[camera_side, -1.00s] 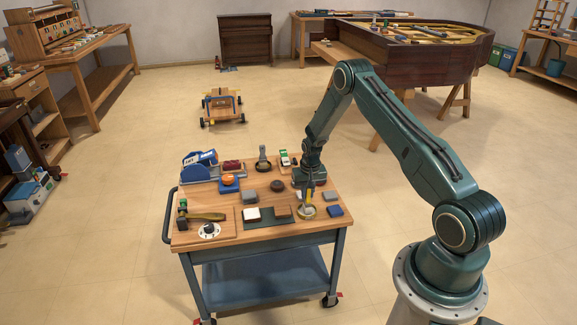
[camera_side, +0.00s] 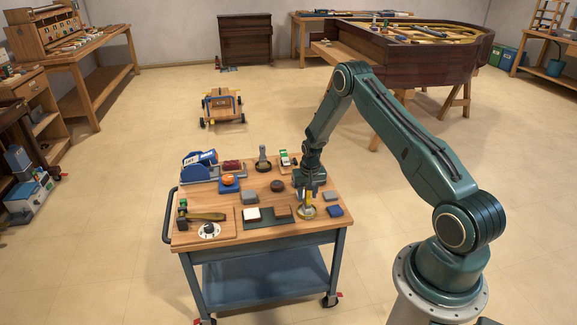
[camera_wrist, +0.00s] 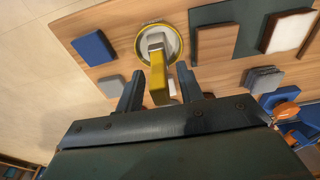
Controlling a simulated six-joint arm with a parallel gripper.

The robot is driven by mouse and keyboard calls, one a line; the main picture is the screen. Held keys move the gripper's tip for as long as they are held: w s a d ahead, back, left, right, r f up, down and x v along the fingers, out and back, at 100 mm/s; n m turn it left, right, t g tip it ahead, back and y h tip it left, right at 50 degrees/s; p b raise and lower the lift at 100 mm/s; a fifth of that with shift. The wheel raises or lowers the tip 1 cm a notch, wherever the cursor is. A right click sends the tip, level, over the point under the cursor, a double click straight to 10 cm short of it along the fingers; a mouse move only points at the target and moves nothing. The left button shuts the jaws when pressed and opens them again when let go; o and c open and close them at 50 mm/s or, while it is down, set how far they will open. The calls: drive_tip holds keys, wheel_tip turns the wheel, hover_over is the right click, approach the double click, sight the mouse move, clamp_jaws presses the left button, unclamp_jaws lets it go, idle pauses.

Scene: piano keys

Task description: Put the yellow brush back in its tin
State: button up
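The yellow brush (camera_wrist: 158,82) points up toward the wrist camera, its yellow handle between my fingers and its pale lower end over the round tin. The tin (camera_wrist: 141,47) has a pale yellow rim and sits near the front right of the trolley top; it also shows in the side view (camera_side: 307,212). The brush looks upright in or over the tin; whether its lower end rests on the bottom is hidden. My gripper (camera_wrist: 157,84) is open, with a visible gap left of the handle. In the side view my gripper (camera_side: 309,194) is just above the tin.
A blue block (camera_wrist: 93,48) and a grey block (camera_wrist: 111,86) lie beside the tin. A brown block (camera_wrist: 217,43) and a white-topped block (camera_wrist: 288,31) lie on a dark mat (camera_side: 262,222).

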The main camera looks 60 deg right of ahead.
wheel_tip(320, 180, up, 12)
drive_tip(key=s+a, duration=0.1)
idle(0.7)
drive_tip(key=shift+r, duration=0.1)
idle(0.3)
wheel_tip(320, 180, up, 14)
drive_tip(key=n+t, duration=0.1)
drive_tip(key=n, duration=0.1)
hover_over(308, 202)
drive_tip(key=a, duration=0.8)
drive_tip(key=s+a+r+n+t, duration=0.1)
drive_tip(key=s+a+r+n, duration=0.1)
drive_tip(key=s+a+r, duration=0.65)
drive_tip(key=s+a+r+n+t, duration=0.1)
drive_tip(key=s+a+r, duration=0.1)
drive_tip(key=s+a, duration=0.2)
drive_tip(key=s+a+r+n, duration=0.2)
drive_tip(key=s+a+r, duration=0.1)
drive_tip(key=s, duration=0.4)
drive_tip(key=s+a+r+n+t+y, duration=0.1)
drive_tip(key=s+a+r+n, duration=0.1)
drive_tip(key=s, duration=0.4)
drive_tip(key=a+r, duration=0.1)
drive_tip(key=a, duration=0.1)
drive_tip(key=shift+s+a+t, duration=0.3)
drive_tip(key=shift+s+a, duration=0.05)
